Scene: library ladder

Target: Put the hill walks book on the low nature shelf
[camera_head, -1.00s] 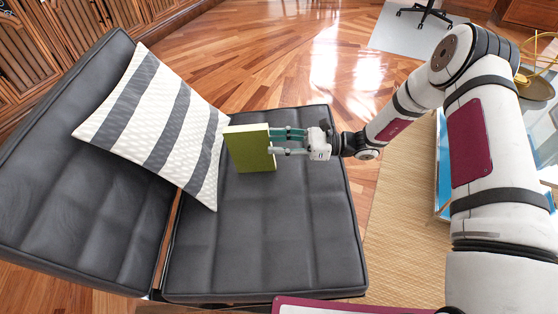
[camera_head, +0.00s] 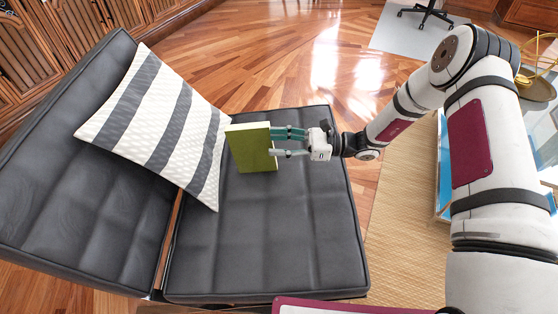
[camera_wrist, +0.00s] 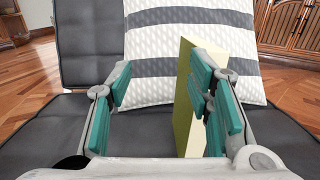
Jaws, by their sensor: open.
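A green book (camera_head: 252,149) stands upright on the black chair seat, close to the striped cushion. No title can be read on it. My gripper (camera_head: 280,142) is at the book's right side in the head view, with its fingers reaching the book's edge. In the wrist view the gripper (camera_wrist: 158,100) is open, with a wide gap between its teal pads. There the book (camera_wrist: 186,95) stands by the right finger, which hides part of it; I cannot tell whether they touch. The space near the left finger is empty. No low nature shelf can be made out.
The black chair (camera_head: 270,245) has a striped cushion (camera_head: 160,125) against its backrest. Wooden cabinets (camera_head: 75,35) line the back left.

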